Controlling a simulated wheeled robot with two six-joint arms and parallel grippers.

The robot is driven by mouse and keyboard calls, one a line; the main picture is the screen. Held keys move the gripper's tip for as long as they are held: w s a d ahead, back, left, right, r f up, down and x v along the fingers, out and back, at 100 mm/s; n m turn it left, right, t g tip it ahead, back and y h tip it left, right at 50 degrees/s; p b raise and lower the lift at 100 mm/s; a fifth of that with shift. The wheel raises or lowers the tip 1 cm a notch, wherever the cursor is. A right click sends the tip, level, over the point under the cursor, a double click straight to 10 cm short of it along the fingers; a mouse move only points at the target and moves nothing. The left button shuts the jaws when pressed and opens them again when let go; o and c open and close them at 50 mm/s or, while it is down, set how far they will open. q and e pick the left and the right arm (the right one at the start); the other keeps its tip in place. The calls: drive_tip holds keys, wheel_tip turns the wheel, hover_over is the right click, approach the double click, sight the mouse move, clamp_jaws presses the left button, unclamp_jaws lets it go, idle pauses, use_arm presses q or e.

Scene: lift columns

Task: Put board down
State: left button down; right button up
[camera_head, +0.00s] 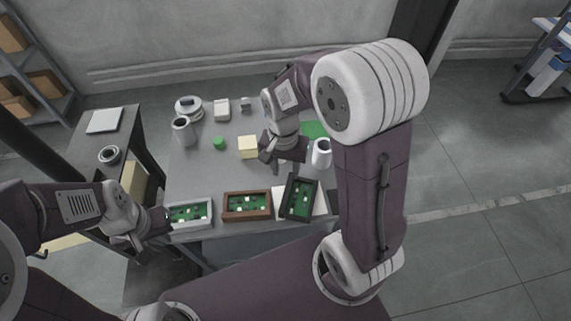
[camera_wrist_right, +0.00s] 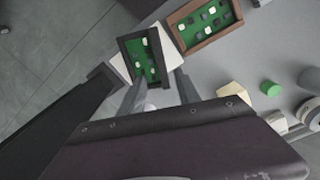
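A dark-framed board (camera_head: 291,207) with a green face and small white and dark pieces lies skewed over a white sheet or pad (camera_head: 320,205) at the table's front right. It also shows in the right wrist view (camera_wrist_right: 148,62). My right gripper (camera_head: 283,158) is low behind the board's far end; in the wrist view its two fingers (camera_wrist_right: 158,82) are spread apart near that end. Whether they touch the frame is unclear. My left gripper (camera_head: 160,226) is at the table's front-left edge, beside a white-framed board (camera_head: 188,213); its finger gap is not clear.
A brown-framed board (camera_head: 246,206) lies between the other two. A white mug (camera_head: 321,153), cream block (camera_head: 248,147), green cylinder (camera_head: 218,143) and white canister (camera_head: 182,131) stand farther back. A side cabinet (camera_head: 90,145) is left. The table's middle left is clear.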

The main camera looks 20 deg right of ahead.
drive_tip(key=s+d+f+n+t, duration=0.1)
drive_tip(key=s+n, duration=0.5)
drive_tip(key=n, duration=0.1)
drive_tip(key=shift+y, duration=0.3)
